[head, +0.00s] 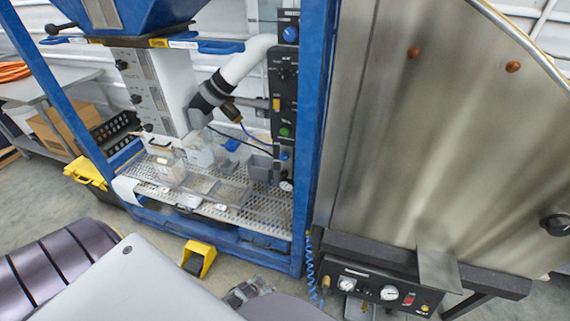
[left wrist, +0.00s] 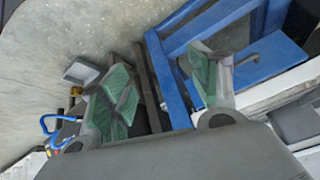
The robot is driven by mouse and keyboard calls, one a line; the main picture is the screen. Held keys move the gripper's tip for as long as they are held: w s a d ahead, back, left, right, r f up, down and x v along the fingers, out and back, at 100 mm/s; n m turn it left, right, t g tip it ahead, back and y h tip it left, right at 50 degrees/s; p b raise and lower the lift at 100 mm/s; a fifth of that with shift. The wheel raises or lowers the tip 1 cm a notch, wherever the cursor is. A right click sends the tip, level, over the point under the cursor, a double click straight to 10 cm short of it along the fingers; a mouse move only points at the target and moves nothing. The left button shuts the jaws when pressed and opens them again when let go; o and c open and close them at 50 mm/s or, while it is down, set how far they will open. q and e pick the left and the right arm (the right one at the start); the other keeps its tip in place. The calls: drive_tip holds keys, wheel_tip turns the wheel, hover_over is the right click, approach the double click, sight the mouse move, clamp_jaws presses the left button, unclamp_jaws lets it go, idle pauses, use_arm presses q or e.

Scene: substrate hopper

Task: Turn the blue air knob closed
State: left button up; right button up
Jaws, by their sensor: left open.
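A round blue knob (head: 290,33) sits at the top of the black control panel (head: 284,85) on the blue frame. A second, smaller blue knob (head: 285,154) is lower down, above a small gauge (head: 286,185). I cannot tell from the pictures which is the air knob. My left gripper (head: 247,290) shows at the bottom of the head view, low and well apart from both knobs, partly hidden by my own arm. In the left wrist view its green-padded fingers (left wrist: 160,70) are spread with nothing between them. My right gripper is not in view.
A perforated tray shelf (head: 270,207) holds clear containers. A blue upright (head: 314,120) stands right of the panel. A steel cabinet (head: 440,130) and a gauge box (head: 375,288) with a coiled blue hose (head: 311,265) are at the right. A yellow pedal (head: 200,257) lies on the floor.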

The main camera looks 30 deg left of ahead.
use_arm(q)
drive_tip(key=w+a+r+n+t+y+b, duration=0.1)
drive_tip(key=w+a+r+t+b, duration=0.25)
drive_tip(key=w+r+b, duration=0.55)
drive_tip(key=w+a+r+t+y+b, duration=0.1)
drive_tip(key=w+a+r+t+b, duration=0.2)
drive_tip(key=w+r, duration=0.75)
drive_tip(key=w+a+r+t+b, duration=0.1)
drive_tip(key=w+r+b, duration=0.1)
drive_tip(key=r, duration=0.4)
drive_tip(key=w+a+r+t+y+b, duration=0.1)
drive_tip(key=w+r+t+b, duration=0.1)
drive_tip(key=r+b, duration=0.2)
drive_tip(key=w+a+r+t+b, duration=0.2)
drive_tip(key=r+b, duration=0.1)
drive_tip(key=r, duration=0.7)
drive_tip(key=shift+w+r+n+y, duration=0.2)
drive_tip(key=shift+w+n+y, duration=0.1)
drive_tip(key=shift+w, duration=0.05)
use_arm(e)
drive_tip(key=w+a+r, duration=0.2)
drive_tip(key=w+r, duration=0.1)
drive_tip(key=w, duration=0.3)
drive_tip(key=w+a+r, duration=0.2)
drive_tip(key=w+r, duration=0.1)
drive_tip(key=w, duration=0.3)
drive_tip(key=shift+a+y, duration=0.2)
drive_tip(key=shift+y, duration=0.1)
